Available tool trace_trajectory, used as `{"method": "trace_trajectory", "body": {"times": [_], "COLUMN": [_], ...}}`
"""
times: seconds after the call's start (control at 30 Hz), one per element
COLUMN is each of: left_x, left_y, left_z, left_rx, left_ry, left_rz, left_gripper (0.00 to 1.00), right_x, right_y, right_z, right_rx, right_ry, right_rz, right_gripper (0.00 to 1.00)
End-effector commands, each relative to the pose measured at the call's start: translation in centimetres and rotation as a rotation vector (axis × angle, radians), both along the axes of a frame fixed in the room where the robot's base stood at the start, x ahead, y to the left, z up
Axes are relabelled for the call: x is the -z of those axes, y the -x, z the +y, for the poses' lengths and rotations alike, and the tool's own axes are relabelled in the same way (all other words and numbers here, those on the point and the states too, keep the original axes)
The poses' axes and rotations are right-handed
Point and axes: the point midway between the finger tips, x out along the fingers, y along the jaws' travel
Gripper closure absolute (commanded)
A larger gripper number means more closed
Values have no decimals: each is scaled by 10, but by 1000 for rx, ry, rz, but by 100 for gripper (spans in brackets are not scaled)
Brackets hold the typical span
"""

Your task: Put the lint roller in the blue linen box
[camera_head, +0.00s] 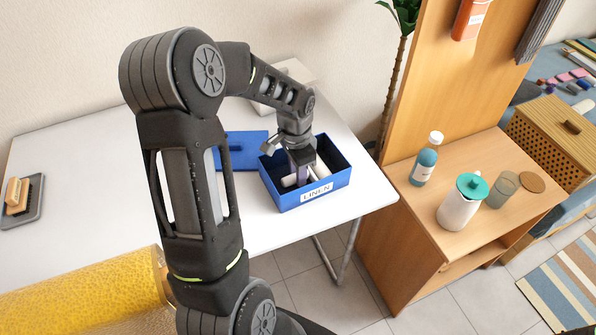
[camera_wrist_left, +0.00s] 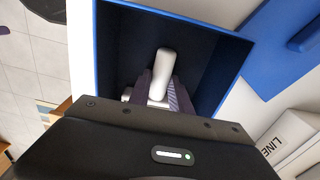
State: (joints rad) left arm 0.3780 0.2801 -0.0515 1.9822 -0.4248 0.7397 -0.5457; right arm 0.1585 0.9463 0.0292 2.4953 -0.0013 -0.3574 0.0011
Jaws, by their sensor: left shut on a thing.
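The blue linen box (camera_head: 330,188) stands open on the white desk, with a LINEN label on its front. My left gripper (camera_head: 301,178) reaches down into the box from above. It is shut on the white lint roller (camera_head: 321,170), which shows between the box walls in the head view. In the left wrist view the gripper fingers (camera_wrist_left: 160,95) close around the white roller (camera_wrist_left: 164,62), inside the dark interior of the blue box (camera_wrist_left: 185,17). Whether the roller touches the box floor is hard to tell. My right gripper is not in view.
A blue lid (camera_head: 240,158) lies on the desk left of the box. A white box (camera_head: 294,72) stands behind. A brush on a grey tray (camera_head: 30,208) lies at the far left. A wooden cabinet (camera_head: 425,215) with a bottle and a jug stands right of the desk.

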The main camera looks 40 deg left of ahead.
Motion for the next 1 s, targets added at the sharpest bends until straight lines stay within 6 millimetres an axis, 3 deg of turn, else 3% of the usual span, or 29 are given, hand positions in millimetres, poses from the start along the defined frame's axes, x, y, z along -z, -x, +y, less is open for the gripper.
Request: {"method": "trace_trajectory", "body": {"times": [0.23, 0.27, 0.5, 0.77, 1.0], "left_x": [3, 2, 1, 1, -17], "left_y": [0, 0, 0, 0, -1], "left_z": [0, 0, 0, 0, 0], "left_rx": [0, 0, 0, 0, 0], "left_ry": [-1, 0, -1, -1, -2], "left_rz": [-1, 0, -1, -1, -4], "left_gripper": [100, 74, 54, 54, 54], "right_x": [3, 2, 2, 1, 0], "right_y": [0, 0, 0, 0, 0], "right_z": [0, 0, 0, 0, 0], "right_rx": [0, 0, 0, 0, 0], "right_ry": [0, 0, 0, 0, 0], "right_rz": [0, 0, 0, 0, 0], "right_gripper": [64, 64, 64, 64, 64]}}
